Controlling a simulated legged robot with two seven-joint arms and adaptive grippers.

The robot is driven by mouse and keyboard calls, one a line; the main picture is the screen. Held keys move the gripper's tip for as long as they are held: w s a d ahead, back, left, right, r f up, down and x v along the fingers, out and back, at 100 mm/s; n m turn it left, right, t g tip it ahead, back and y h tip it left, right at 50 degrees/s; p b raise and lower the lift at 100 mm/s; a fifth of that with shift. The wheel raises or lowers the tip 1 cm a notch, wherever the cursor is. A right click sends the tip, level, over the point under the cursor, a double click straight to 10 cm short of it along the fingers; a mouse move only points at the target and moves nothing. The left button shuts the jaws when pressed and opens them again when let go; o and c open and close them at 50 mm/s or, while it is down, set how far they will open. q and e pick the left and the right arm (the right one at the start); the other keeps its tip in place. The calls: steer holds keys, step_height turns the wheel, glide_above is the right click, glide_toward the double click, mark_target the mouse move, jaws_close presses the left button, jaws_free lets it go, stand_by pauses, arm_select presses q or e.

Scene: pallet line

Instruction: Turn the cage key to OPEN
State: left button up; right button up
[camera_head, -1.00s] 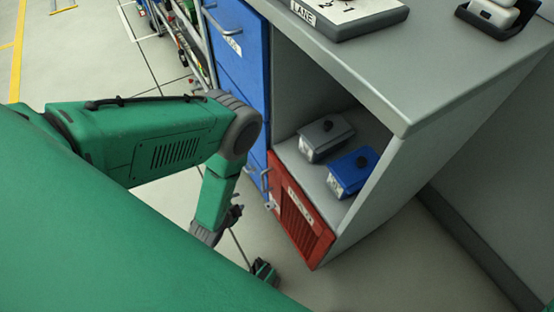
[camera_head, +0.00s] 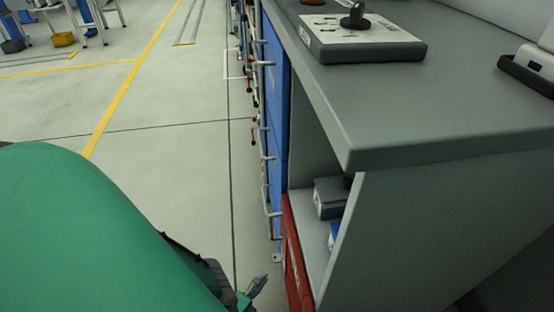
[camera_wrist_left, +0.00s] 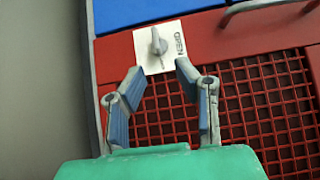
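The cage key is a small grey knob (camera_wrist_left: 158,42) on a white plate (camera_wrist_left: 174,30) marked OPEN, on the red cage front (camera_wrist_left: 240,43) with its mesh. The knob stands roughly upright in the left wrist view, with the lettering to its right. My left gripper (camera_wrist_left: 158,70) is open, its two blue-padded fingers reaching toward the plate. The knob lies just beyond the fingertips, with nothing between them but the plate and cage front. In the head view the red cage (camera_head: 294,260) shows edge-on, and part of my left gripper (camera_head: 258,285) shows low beside it. The right gripper is not in view.
Blue drawers (camera_head: 278,130) with protruding handles sit beyond the red cage. Above is a grey countertop (camera_head: 450,110) with a lane switch panel (camera_head: 365,45). A shelf holds a grey box (camera_head: 327,198) and a blue one. Open floor (camera_head: 180,190) lies left.

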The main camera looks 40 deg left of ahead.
mark_target(275, 258)
arm_select(q)
steer(key=w, duration=0.2)
steer(key=w+a, duration=0.1)
steer(key=w, duration=0.2)
steer(key=w+a+f+b, duration=0.1)
steer(key=w, duration=0.1)
steer(key=shift+w+a, duration=0.25)
steer(key=shift+w, duration=0.15)
steer(key=shift+w+d+r, duration=0.15)
steer(key=shift+d+r, duration=0.3)
steer(key=shift+d, duration=0.25)
steer(key=shift+a, duration=0.1)
jaws_close()
steer(key=shift+a+f, duration=0.25)
steer(key=shift+a, duration=0.3)
steer(key=shift+d+r, duration=0.15)
steer(key=shift+d, duration=0.1)
